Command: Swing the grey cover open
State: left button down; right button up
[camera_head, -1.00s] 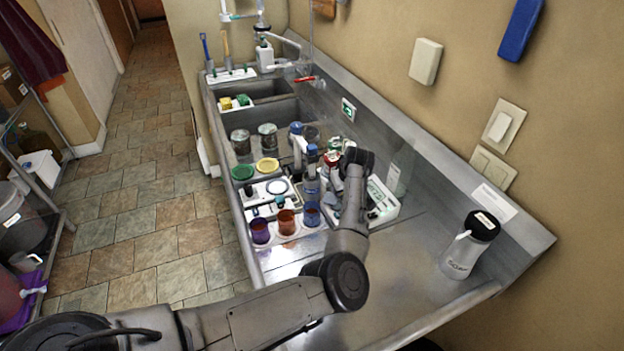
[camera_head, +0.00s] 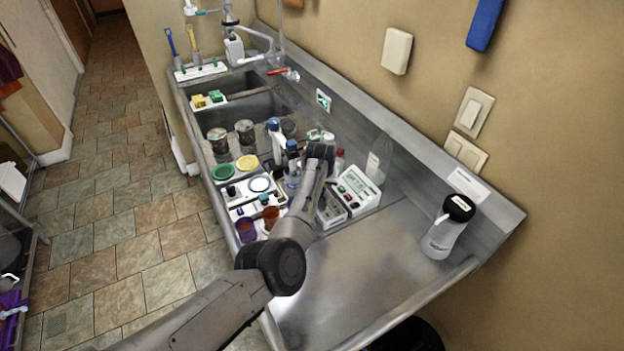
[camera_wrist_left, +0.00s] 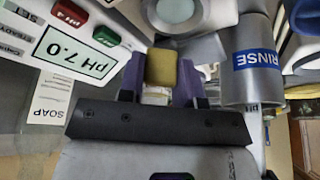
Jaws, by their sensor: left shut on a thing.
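My left gripper (camera_wrist_left: 160,82) has purple fingers shut on a small olive-yellow block (camera_wrist_left: 161,66). In the head view its fingers are hidden behind my forearm, above the bench instruments. Grey surfaces lie around the block in the wrist view, but I cannot tell which one is the grey cover or whether the block belongs to it. A white meter (camera_wrist_left: 75,45) reading pH 7.0 lies to the left of the fingers. It also shows in the head view (camera_head: 360,186), with a grey-topped unit (camera_head: 331,209) beside it. My right gripper is not in view.
A grey RINSE cup (camera_wrist_left: 252,75) stands close right of the fingers. A purple cup (camera_head: 246,230) and an orange cup (camera_head: 271,217) stand left of my forearm. The steel bench (camera_head: 370,270) is clear at front.

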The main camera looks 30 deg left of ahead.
pick_arm(q)
jog(key=shift+m, duration=0.3)
dwell(0.4)
jog(key=c, duration=0.8)
grip_release()
jog(key=shift+r, duration=0.15)
jog(key=shift+s+r, duration=0.15)
jog(key=shift+r, duration=0.35)
jog(key=b+v, duration=0.1)
jog(key=v, duration=1.1)
jog(key=shift+s+r, duration=0.15)
jog(key=shift+r, duration=0.1)
